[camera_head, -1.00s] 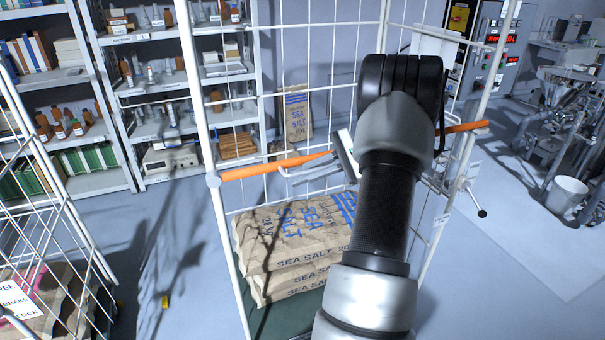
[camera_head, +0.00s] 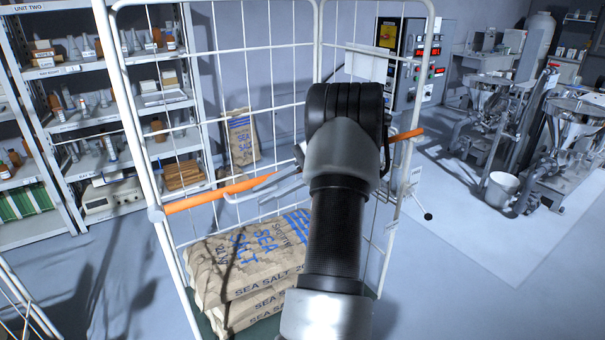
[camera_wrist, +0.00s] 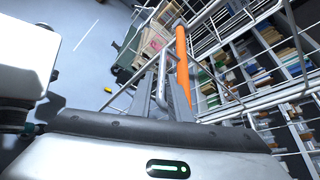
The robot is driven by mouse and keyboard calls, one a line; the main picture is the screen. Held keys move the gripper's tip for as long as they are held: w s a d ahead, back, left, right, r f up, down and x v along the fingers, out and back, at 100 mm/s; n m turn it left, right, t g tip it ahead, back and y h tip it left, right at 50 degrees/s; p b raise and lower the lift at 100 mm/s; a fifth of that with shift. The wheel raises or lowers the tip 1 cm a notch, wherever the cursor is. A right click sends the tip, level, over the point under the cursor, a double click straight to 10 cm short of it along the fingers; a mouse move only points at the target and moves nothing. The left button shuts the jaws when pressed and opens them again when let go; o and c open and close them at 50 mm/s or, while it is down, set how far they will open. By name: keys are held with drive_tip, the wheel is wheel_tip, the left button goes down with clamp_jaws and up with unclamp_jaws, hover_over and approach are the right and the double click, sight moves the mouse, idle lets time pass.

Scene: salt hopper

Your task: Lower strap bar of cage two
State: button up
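The orange strap bar (camera_head: 218,193) spans the front of the tall white wire cage (camera_head: 139,130), rising slightly to the right. Its middle is hidden behind my arm. A grey bent handle (camera_head: 262,190) shows beside the bar, left of my arm. In the wrist view the bar (camera_wrist: 182,65) runs close to the right of my gripper's grey fingers (camera_wrist: 164,92). The fingers overlap grey metalwork there, so I cannot tell whether they are open or closed on anything. In the head view my arm hides most of the gripper.
Stacked sea salt sacks (camera_head: 250,255) lie in the cage below the bar. Another sack (camera_head: 242,138) stands behind it. Shelving (camera_head: 110,115) is at the back left. A white bucket (camera_head: 502,190) and machinery stand at right. Open floor (camera_head: 455,260) lies right of the cage.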

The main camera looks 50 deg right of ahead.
drive_tip(key=v, duration=1.2)
drive_tip(key=shift+r, duration=0.1)
